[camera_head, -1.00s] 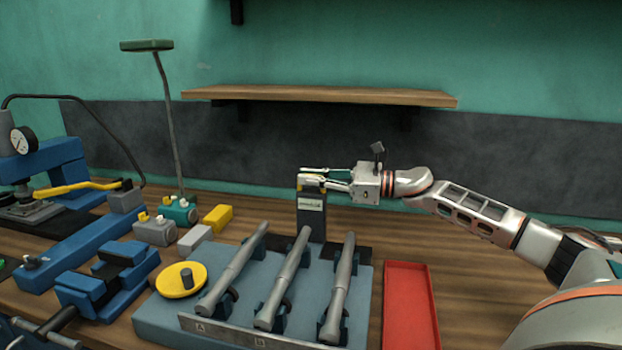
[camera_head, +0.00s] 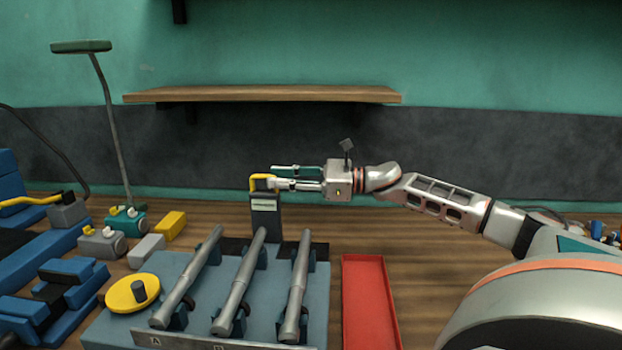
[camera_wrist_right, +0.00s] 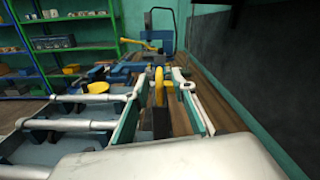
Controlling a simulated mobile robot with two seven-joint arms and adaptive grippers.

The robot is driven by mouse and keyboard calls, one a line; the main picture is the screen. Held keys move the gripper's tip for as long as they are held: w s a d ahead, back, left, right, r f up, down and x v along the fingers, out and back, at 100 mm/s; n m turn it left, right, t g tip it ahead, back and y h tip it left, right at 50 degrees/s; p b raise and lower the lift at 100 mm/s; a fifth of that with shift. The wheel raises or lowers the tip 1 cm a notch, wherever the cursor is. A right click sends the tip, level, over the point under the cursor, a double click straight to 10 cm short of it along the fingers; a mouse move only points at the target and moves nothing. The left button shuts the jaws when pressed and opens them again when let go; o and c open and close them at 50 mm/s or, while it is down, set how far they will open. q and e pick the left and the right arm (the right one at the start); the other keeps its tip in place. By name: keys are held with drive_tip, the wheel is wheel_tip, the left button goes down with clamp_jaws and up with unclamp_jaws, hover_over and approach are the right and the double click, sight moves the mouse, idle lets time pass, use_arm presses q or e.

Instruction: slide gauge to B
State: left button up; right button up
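The gauge (camera_head: 265,216) is a dark upright block with a pale label and a yellow handle (camera_head: 262,183) on top. It stands at the back of the blue-grey fixture (camera_head: 110,325), behind the far end of the middle grey rod. The fixture's front strip shows letters A (camera_head: 155,341) and B (camera_head: 221,347). My right gripper (camera_head: 272,177) is open, its fingertips at the handle's right edge. In the right wrist view the yellow handle (camera_wrist_right: 159,86) shows between the spread fingers, with gaps on both sides. My left gripper is not in view.
Three grey rods lie on the fixture, including the middle one (camera_head: 240,280). A yellow disc (camera_head: 120,293) sits at its left. A red tray (camera_head: 369,300) lies to the right. A wooden shelf (camera_head: 262,94) hangs above. Bare bench lies right of the tray.

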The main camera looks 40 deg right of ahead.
drive_tip(key=v, duration=0.7)
drive_tip(key=shift+s+d, duration=0.2)
drive_tip(key=shift+d, duration=0.05)
idle(0.4)
idle(0.6)
